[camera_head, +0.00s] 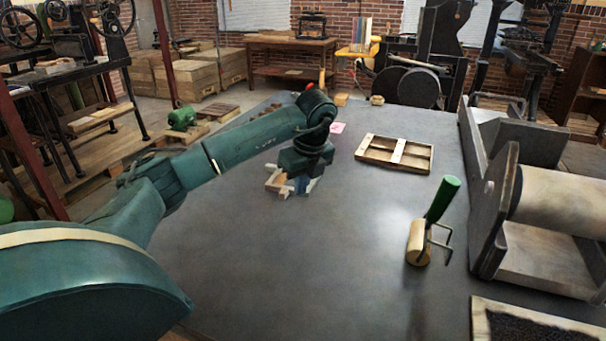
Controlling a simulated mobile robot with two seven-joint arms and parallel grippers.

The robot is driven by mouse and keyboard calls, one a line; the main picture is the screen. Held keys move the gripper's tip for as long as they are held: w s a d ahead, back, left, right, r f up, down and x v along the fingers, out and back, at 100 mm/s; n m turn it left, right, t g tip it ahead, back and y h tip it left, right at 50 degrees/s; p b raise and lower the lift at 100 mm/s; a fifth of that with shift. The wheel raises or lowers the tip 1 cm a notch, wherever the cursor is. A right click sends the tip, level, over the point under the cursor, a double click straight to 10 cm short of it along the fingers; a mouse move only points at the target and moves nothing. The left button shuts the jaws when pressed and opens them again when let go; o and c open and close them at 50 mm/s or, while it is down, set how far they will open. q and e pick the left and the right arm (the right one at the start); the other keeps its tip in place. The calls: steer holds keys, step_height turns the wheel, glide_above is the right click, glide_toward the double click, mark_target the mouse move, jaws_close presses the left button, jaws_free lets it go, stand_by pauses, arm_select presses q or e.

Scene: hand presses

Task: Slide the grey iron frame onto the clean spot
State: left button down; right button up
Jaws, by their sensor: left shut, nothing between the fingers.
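My left arm reaches in from the left, and its left gripper (300,187) is low over the dark grey tabletop (330,260), left of its middle. The gripper is shut and empty. Small pale wooden pieces (276,182) lie right beside its fingertips; I cannot tell whether they touch. A flat rectangular frame (396,153) with a pale crossbar lies to the right, apart from the gripper. Its rim looks tan rather than grey, so I cannot tell if it is the iron frame. No clean spot stands out clearly. My right gripper is not in view.
A roller with a green handle (442,200) stands right of the middle. A large press with a pale cylinder (562,202) fills the right side. A framed dark plate (530,325) lies at lower right. A pink slip (338,128) lies behind the gripper. The front middle is clear.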

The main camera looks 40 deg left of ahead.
mark_target(284, 192)
arm_select(q)
steer(key=x, duration=0.5)
steer(key=shift+a+f, duration=0.15)
steer(key=shift+f, duration=0.1)
steer(key=shift+w+a+r+p, duration=0.1)
steer(key=shift+w+a+p, duration=0.15)
steer(key=shift+a, duration=0.3)
steer(key=shift+w+a+r+p, duration=0.1)
steer(key=shift+w+a+p, duration=0.15)
steer(key=shift+a, duration=0.35)
steer(key=shift+w+a+f, duration=0.1)
steer(key=shift+a, duration=0.45)
steer(key=shift+w+a, duration=0.15)
steer(key=shift+a, duration=0.45)
steer(key=shift+w+a, duration=0.2)
steer(key=shift+a, duration=0.4)
